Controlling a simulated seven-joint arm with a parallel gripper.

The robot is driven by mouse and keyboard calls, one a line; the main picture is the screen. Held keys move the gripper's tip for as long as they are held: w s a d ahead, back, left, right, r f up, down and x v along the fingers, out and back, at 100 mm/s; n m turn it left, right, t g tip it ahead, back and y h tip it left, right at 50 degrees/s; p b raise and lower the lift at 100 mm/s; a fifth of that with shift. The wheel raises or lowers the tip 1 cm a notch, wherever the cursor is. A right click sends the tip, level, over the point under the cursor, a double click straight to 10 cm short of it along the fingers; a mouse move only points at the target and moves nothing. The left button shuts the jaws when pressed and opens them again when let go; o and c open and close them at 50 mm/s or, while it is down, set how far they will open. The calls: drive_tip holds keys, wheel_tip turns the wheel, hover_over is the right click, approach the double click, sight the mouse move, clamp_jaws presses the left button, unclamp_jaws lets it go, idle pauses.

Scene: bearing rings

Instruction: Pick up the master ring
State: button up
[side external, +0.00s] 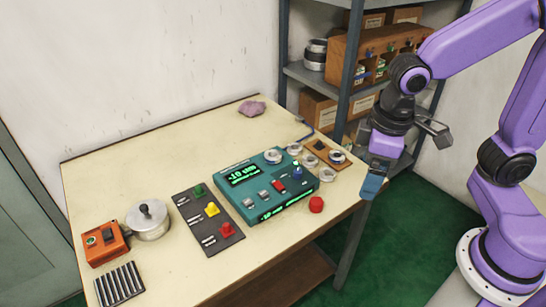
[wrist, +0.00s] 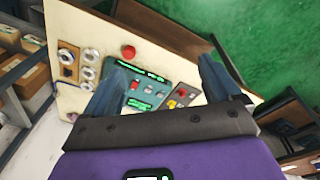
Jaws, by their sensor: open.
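Several silvery rings sit at the right end of the table: loose ones (side external: 294,148) (side external: 310,161) and one on a small brown wooden board (side external: 325,151). I cannot tell which is the master ring. In the wrist view the loose rings (wrist: 92,55) and the board (wrist: 67,64) lie left of my fingers. My gripper (side external: 372,187) is open and empty, beyond the table's right edge and above it; its blue fingers frame the wrist view (wrist: 162,65).
A red knob (side external: 316,204) stands beside the device. A dark panel with coloured buttons (side external: 208,218), a silver lidded pot (side external: 148,220) and an orange box (side external: 104,244) are further left. A metal shelf (side external: 345,90) stands behind. The table's back middle is mostly clear.

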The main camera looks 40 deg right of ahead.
drive_tip(key=w+a+f+m+t+h, duration=0.15)
drive_tip(key=w+m, duration=0.25)
drive_tip(key=w, duration=0.5)
drive_tip(key=w+a+f+m, duration=0.15)
drive_tip(key=w+m, duration=0.25)
drive_tip(key=w, duration=0.5)
drive_tip(key=m+h, duration=0.1)
drive_tip(key=m, duration=0.7)
approach(273, 154)
wheel_tip(273, 154, down, 3)
drive_tip(key=shift+f+t, duration=0.2)
drive_tip(key=shift+t, duration=0.15)
drive_tip(key=shift+d+x, duration=0.15)
drive_tip(key=shift+x, duration=1.25)
drive_tip(key=shift+d+x, duration=0.15)
drive_tip(key=shift+x, duration=1.2)
drive_tip(key=shift+w+r, duration=0.15)
